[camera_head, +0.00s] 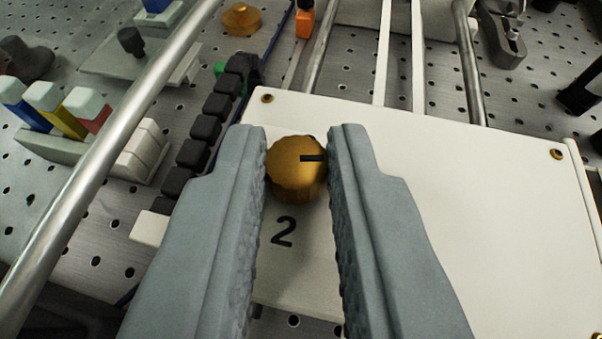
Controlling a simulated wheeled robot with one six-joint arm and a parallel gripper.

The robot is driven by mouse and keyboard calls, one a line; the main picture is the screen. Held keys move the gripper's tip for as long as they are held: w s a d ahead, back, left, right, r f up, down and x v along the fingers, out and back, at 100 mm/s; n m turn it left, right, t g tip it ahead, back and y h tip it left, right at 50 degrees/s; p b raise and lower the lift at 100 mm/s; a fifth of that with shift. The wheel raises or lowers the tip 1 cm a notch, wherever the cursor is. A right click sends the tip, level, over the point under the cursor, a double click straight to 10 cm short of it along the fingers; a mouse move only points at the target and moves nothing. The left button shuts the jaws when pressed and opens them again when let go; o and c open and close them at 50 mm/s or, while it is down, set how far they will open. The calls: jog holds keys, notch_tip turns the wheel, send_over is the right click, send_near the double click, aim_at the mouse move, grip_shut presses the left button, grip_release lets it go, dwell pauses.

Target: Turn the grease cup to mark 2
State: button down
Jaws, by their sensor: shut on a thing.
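The grease cup (292,178) is a round brass knob with a fluted edge, standing on a white panel (480,210). A short black line on its top points right in the picture, toward my right finger. A black mark 2 (284,232) is printed on the panel just below the cup. My gripper (298,148) has its two grey fingers on either side of the cup and is shut on it. The fingers hide the panel to the left and right of the cup, so other marks there cannot be seen.
Brass screws (556,154) sit at the panel's corners. A black segmented chain (205,127) runs along its left side. A metal rod (105,150) crosses the left. A rack with coloured blocks (50,148) stands beyond it. White rails (417,60) run behind the panel.

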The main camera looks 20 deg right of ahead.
jog(key=shift+f, duration=0.15)
jog(key=c, duration=1.3)
grip_release()
jog(key=shift+c, duration=0.2)
jog(key=v, duration=1.7)
jog(key=shift+s+a, duration=0.1)
jog(key=shift+s, duration=0.05)
